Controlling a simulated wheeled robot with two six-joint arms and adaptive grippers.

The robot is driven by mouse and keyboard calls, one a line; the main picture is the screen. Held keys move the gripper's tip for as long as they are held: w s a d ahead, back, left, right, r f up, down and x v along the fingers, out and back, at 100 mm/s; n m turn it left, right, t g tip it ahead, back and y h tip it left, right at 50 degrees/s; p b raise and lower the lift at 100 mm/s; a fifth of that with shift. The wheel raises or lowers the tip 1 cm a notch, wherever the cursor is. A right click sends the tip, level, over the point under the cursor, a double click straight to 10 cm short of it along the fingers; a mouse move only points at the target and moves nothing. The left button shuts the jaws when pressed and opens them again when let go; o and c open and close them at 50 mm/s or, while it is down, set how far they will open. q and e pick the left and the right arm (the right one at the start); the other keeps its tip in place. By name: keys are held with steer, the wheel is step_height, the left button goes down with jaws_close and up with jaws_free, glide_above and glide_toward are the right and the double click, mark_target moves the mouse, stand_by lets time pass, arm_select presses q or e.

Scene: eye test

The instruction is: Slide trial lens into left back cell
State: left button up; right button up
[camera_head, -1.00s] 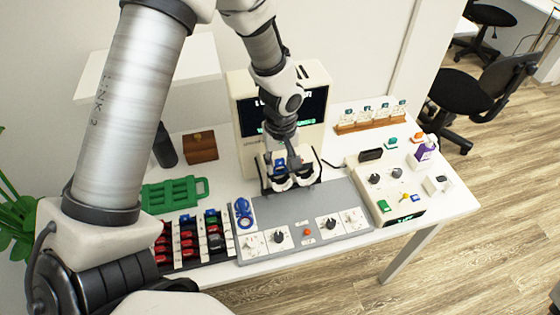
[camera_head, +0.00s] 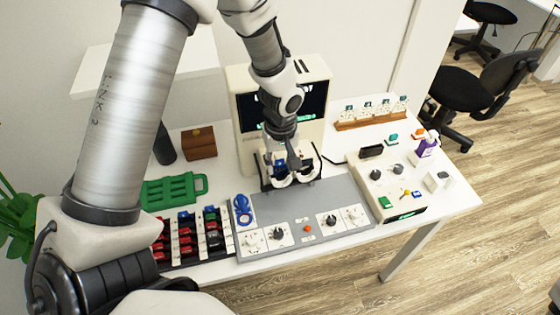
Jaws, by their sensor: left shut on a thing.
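My left gripper (camera_head: 283,161) points down at the trial frame holder. It is shut on a small blue-tabbed trial lens (camera_head: 280,163), mostly hidden by the fingers. The lens is at the left part of the holder (camera_head: 302,181), a dark stand with white round eye cells on the back of the grey console. I cannot tell whether the lens sits inside a cell or just above it, nor which cell row. My right gripper is not in view.
A lens case (camera_head: 200,258) with red, green, blue and black lenses lies front left. A blue lens-like piece (camera_head: 243,212) rests on the grey console (camera_head: 290,212). A cream screen unit (camera_head: 242,128) stands close behind the gripper. A green tray (camera_head: 168,190) lies left.

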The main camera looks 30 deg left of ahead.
arm_select(q)
steer(key=shift+f+b, duration=0.5)
steer(key=shift+f, duration=0.25)
steer(key=o, duration=0.8)
step_height(320, 180, up, 12)
steer(key=shift+d, duration=0.1)
